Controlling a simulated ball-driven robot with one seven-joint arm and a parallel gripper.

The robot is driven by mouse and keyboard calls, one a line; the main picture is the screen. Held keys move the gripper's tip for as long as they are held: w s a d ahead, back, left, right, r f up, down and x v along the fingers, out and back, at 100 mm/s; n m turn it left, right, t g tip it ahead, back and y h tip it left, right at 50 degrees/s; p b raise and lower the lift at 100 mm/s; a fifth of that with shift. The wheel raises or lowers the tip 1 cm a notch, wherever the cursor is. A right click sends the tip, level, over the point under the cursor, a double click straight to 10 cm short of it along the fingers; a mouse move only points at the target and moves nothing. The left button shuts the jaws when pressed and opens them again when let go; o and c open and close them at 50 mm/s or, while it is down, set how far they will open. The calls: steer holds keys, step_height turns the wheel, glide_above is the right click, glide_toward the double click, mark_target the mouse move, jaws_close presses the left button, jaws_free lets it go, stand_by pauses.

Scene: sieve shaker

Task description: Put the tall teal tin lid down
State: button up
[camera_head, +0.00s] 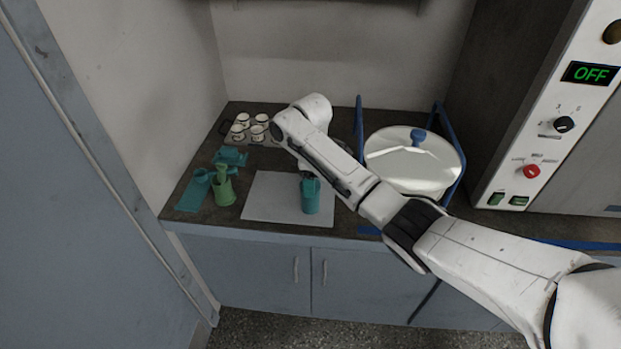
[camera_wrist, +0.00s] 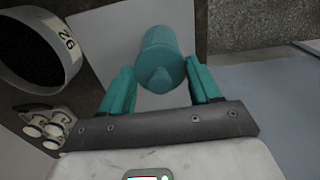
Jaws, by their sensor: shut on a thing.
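The tall teal tin lid (camera_wrist: 157,77) is between the teal fingers of my gripper (camera_wrist: 162,78) in the wrist view. It shows a rounded top with a small raised point, and a teal cylindrical body stretches beyond it. I cannot tell where the lid ends and any tin under it begins. In the head view the teal cylinder (camera_head: 311,197) is upright over the front right part of a pale grey mat (camera_head: 265,205). My gripper (camera_head: 309,181) is at its top, partly hidden by my arm. Whether the cylinder's bottom touches the mat is unclear.
A green container (camera_head: 223,192) and a teal piece (camera_head: 194,194) are left of the mat, with another teal item (camera_head: 230,157) behind. Several white cups (camera_head: 241,127) stand at the back left. A large white lidded drum (camera_head: 413,165) is right. The mat's left part is bare.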

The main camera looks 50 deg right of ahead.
steer(key=shift+f, duration=0.3)
steer(key=o, duration=1)
steer(key=shift+o, duration=0.2)
steer(key=shift+r, duration=0.1)
step_height(320, 180, up, 13)
steer(key=p, duration=0.2)
steer(key=shift+p, duration=0.4)
